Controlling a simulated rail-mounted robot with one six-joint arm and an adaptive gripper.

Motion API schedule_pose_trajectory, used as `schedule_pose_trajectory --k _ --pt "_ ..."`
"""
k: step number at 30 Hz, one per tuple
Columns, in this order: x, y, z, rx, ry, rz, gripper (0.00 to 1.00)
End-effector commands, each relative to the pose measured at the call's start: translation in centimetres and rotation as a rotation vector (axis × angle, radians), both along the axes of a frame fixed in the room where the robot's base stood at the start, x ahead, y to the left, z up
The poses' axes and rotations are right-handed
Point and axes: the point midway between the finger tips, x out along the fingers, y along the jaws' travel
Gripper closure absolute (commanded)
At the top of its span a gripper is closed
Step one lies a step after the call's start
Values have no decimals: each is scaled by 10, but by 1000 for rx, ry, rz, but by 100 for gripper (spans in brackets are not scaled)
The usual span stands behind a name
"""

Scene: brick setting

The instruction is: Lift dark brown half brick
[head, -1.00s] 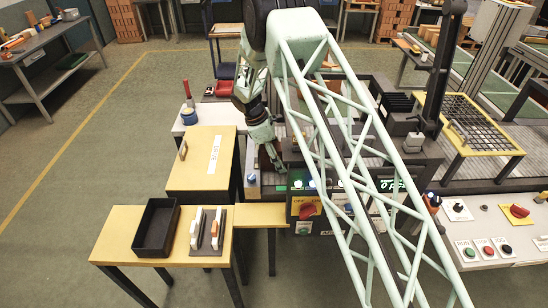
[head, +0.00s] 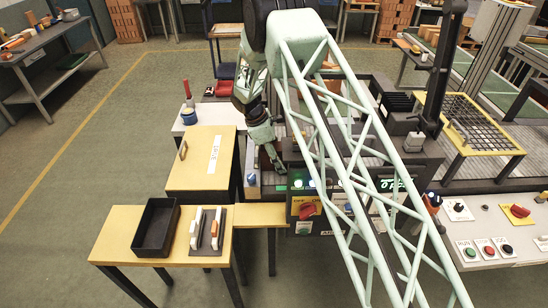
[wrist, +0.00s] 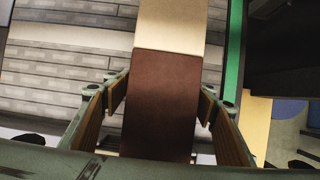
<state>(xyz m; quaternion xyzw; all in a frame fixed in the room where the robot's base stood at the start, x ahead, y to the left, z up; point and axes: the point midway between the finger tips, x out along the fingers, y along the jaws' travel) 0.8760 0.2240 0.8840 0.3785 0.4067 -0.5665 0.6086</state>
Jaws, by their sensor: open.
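The dark brown half brick (wrist: 162,100) fills the middle of the wrist view. A pale cream brick (wrist: 170,24) lies end to end with it, toward the top of that view. My gripper (wrist: 160,98) is open, with one finger on each side of the dark brown brick. A gap shows between the brick and each finger. In the head view my gripper (head: 276,166) points down at the machine behind the control panel. The brick is hidden or too small to make out there.
Grey ribbed slats (wrist: 60,60) lie left of the bricks, and a green strip (wrist: 235,50) runs along their right. The control panel (head: 318,203) stands just in front of my gripper. A yellow table holds a black tray (head: 157,228) and two handled tools on a dark mat.

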Motion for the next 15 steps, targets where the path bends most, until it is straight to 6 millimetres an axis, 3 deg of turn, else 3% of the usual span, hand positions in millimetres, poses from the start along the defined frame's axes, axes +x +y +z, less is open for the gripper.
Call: schedule_pose_trajectory --k 5,15 --pt "0 0 0 0 0 0 48" --pt "0 0 0 0 0 0 79"
